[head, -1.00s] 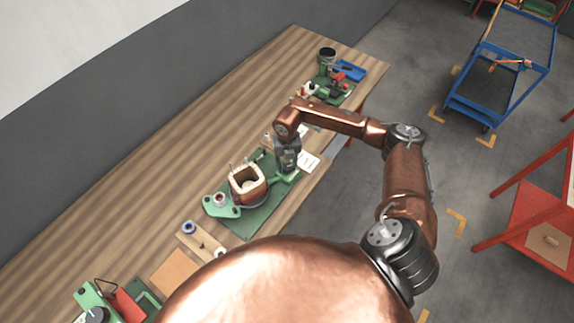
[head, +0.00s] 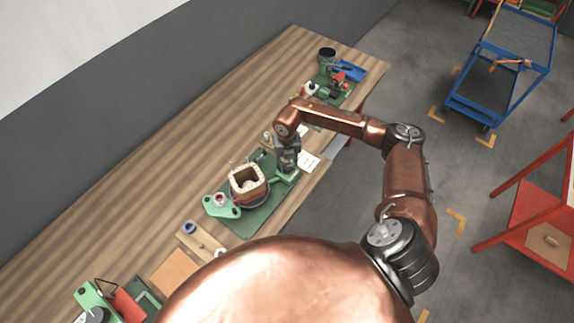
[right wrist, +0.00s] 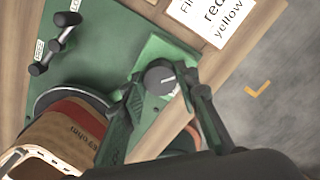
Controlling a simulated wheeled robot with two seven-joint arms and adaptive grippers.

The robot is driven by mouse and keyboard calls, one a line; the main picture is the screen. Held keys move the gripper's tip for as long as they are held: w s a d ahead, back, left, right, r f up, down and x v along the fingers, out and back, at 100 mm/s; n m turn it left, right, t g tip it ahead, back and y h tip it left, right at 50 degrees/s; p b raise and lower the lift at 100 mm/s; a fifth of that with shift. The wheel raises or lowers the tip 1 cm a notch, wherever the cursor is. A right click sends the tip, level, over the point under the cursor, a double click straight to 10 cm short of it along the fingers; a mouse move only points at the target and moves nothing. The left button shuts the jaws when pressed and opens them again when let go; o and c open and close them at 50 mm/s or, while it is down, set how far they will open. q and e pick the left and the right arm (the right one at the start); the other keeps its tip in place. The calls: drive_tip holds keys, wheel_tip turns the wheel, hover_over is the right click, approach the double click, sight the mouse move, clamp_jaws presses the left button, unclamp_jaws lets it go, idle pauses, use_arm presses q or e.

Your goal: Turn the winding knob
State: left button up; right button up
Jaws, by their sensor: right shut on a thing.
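The winding knob (right wrist: 160,78), round with a grey top and a pale mark, sits on a green block in the right wrist view. My right gripper (right wrist: 164,82) has its dark fingers on either side of the knob and is shut on it. In the head view my right gripper (head: 287,174) points down at the green fixture, hiding the knob. The coil also shows in the right wrist view (right wrist: 62,138). My left gripper is not in view.
The green base plate (head: 239,226) lies on the wooden bench. A green bracket (head: 213,209) stands beside the coil. A small dark-handled lever (right wrist: 53,48) is on the plate. A printed card (head: 309,161) lies near the bench edge. More tools stand at the far end.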

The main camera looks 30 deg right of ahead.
sight(287, 166)
drive_tip(key=shift+w, duration=0.1)
idle(0.6)
drive_tip(key=o, duration=1.1)
drive_tip(key=shift+r, duration=0.1)
wheel_tip(287, 166, up, 12)
drive_tip(key=shift+f, duration=0.1)
